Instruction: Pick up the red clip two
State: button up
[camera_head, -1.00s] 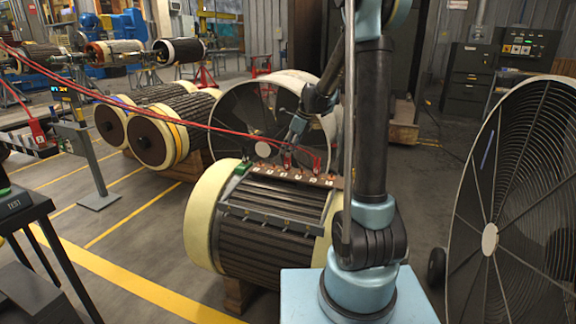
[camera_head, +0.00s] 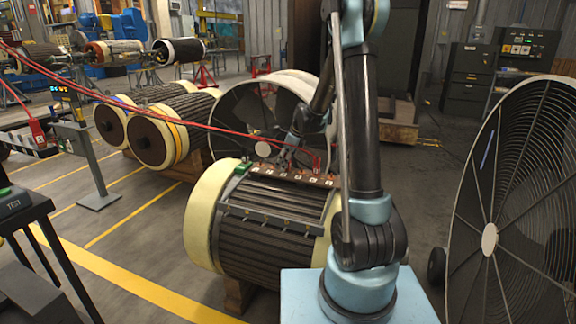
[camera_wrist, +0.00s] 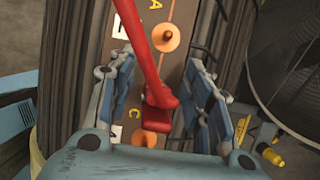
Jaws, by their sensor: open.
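In the wrist view a red clip (camera_wrist: 158,96) on a red cable sits between my gripper's two fingers, with visible gaps to the blue pads on both sides. My gripper (camera_wrist: 160,100) is open. The clip is by a copper terminal (camera_wrist: 150,137) on the brown terminal strip (camera_wrist: 180,60); their exact contact is partly hidden. In the head view my gripper (camera_head: 282,158) is low over the strip on the rotor's top. Another red clip (camera_head: 316,165) shows to its right. I cannot read which clip is number two.
The strip lies on a large rotor (camera_head: 262,245) with cream ends. Red cables (camera_head: 150,112) run from the left across to the strip. A big fan (camera_head: 515,200) stands at the right, and another (camera_head: 230,110) behind the rotor.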

jog(key=shift+c, duration=0.2)
grip_shut()
notch_tip(320, 180, up, 10)
dwell(0.6)
